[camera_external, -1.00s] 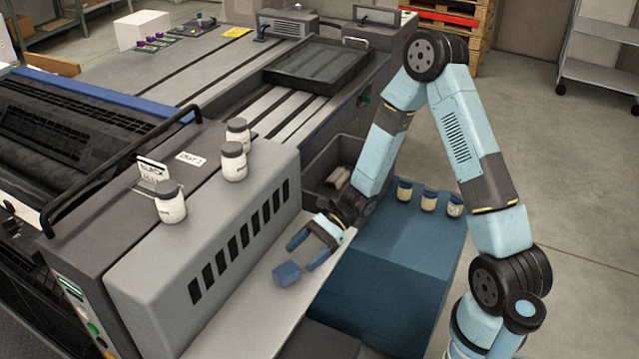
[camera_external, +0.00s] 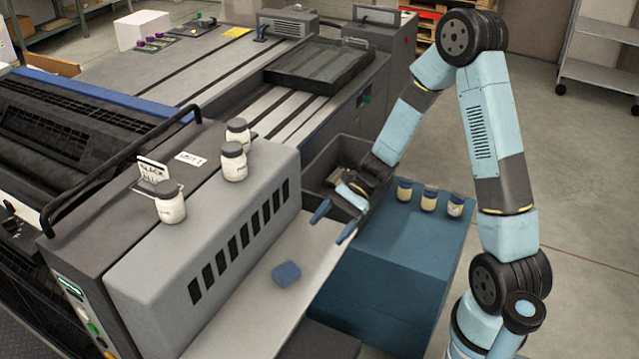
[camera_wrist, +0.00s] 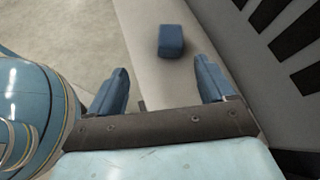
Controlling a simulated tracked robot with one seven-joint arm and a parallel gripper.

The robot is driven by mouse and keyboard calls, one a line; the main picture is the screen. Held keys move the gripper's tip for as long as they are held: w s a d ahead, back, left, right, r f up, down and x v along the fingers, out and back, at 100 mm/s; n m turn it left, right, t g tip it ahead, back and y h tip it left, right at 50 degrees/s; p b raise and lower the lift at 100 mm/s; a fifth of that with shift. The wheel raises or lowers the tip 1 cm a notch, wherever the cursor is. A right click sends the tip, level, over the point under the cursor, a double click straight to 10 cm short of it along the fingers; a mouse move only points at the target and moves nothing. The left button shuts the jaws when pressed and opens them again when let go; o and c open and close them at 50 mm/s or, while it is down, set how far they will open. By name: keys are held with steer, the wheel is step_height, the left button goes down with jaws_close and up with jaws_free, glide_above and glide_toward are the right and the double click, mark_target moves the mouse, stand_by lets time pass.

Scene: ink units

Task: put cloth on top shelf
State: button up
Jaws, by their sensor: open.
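A small folded blue cloth (camera_external: 286,274) lies on the light grey ledge (camera_external: 240,318) in front of the vented grey housing. In the wrist view the cloth (camera_wrist: 171,41) lies ahead of the fingers, apart from them. My gripper (camera_external: 333,222) is open and empty, above the far end of the ledge, up and to the right of the cloth. Its two blue fingers show wide apart in the wrist view (camera_wrist: 162,85). I cannot tell which surface is the top shelf; the flat top of the grey housing (camera_external: 205,205) is the raised surface nearest the cloth.
Three white jars, one of them this front jar (camera_external: 170,208), stand on the grey housing. Three small jars (camera_external: 428,199) stand on the blue cabinet (camera_external: 400,240). A dark grey bin (camera_external: 345,150) is behind my gripper. The ledge around the cloth is clear.

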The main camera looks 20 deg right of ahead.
steer(key=s+d+r+n+t+h, duration=0.3)
steer(key=s+d+r, duration=0.1)
steer(key=d+r, duration=0.5)
steer(key=s+d+r+n+t+h, duration=0.4)
steer(key=s+d+r, duration=0.1)
steer(key=d+r, duration=0.4)
steer(key=s+d+r+n+t+h, duration=0.3)
steer(key=s+d+r, duration=0.1)
steer(key=d+r, duration=0.5)
steer(key=shift+s+r+n+t+h, duration=0.25)
steer(key=shift+s+n+t+h, duration=0.05)
steer(key=shift+n, duration=0.1)
steer(key=shift+o, duration=0.5)
steer(key=shift+o, duration=1.2)
steer(key=w+a+f+m+g+y, duration=0.25)
steer(key=w+a+m+y, duration=0.25)
steer(key=a, duration=0.4)
steer(key=w+a+f+m+g+y, duration=0.1)
steer(key=w+a+f+m+y, duration=0.3)
steer(key=a, duration=0.5)
steer(key=w+a+f+m+t+y, duration=0.2)
steer(key=w+m+t+y, duration=0.1)
steer(key=w+m, duration=0.5)
steer(key=w+a+f+m+t+y, duration=0.1)
steer(key=w+m+t+y, duration=0.15)
steer(key=w+m, duration=0.5)
steer(key=x, duration=1)
steer(key=shift+w+t, duration=0.3)
